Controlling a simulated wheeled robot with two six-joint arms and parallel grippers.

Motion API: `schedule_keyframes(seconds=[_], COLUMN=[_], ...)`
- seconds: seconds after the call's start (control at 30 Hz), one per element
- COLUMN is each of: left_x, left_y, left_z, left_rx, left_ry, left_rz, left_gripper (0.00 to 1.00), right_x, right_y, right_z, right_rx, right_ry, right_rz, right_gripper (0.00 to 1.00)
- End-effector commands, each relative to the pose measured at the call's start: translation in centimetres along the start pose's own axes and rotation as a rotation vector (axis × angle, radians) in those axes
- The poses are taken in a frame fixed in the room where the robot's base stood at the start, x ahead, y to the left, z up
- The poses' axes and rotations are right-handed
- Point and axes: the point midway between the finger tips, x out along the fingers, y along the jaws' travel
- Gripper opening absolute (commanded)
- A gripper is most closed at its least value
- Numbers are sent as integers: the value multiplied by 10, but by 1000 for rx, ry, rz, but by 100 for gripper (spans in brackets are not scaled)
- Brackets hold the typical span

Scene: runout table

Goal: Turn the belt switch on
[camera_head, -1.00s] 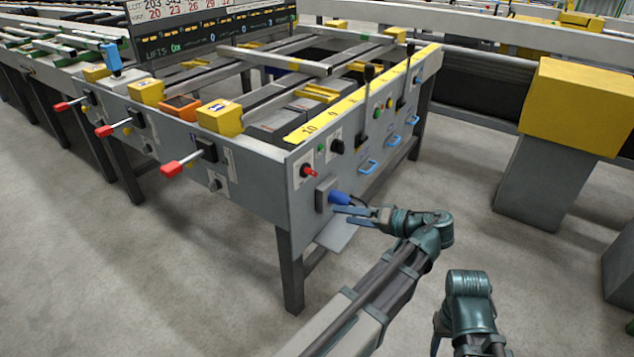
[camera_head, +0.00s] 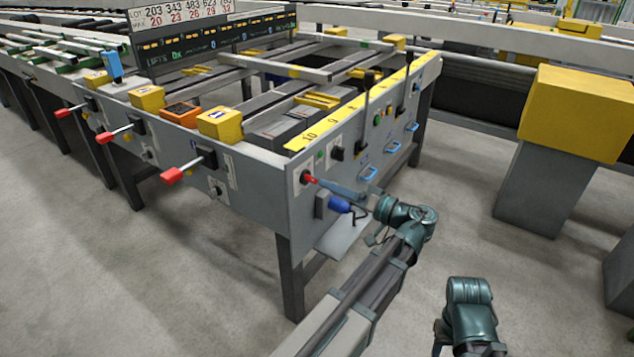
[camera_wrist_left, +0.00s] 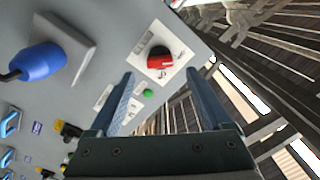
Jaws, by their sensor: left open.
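The belt switch, taken to be the red rotary knob (camera_head: 308,178) on a white plate, is on the grey end panel of the runout table (camera_head: 260,222). In the left wrist view the red knob (camera_wrist_left: 160,58) has a black base and sits just beyond the fingertips, between their lines. My left gripper (camera_head: 325,184) is open and points at the knob; the wrist view shows its fingers (camera_wrist_left: 161,76) apart with nothing between them. Contact with the knob cannot be told. My right arm (camera_head: 468,305) is low at the bottom right; its fingers are mostly hidden.
A blue plug (camera_head: 339,204) with a cable sticks out just below the knob; it shows in the wrist view (camera_wrist_left: 38,62). A green button (camera_wrist_left: 148,93) is beside the knob. Blue handles (camera_head: 368,174) and black levers line the panel. A yellow-topped post (camera_head: 572,112) stands right.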

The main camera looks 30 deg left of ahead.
Motion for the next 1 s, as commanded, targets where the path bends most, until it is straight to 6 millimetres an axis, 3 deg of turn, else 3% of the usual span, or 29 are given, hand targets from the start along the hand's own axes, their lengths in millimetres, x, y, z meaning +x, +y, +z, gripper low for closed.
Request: schedule_keyframes(seconds=[0.1,0.3,0.77,1.0], left_x=[23,46,56,56], left_y=[0,0,0,0], left_z=[1,0,0,0], left_rx=[0,0,0,0], left_ry=[-2,-1,0,0], left_rz=[-2,-1,0,0], left_gripper=[82,82,82,41], right_x=[0,0,0,0], right_y=[0,0,0,0], right_z=[0,0,0,0], right_rx=[0,0,0,0], right_ry=[0,0,0,0], right_rz=[0,0,0,0], right_gripper=[50,50,50,50])
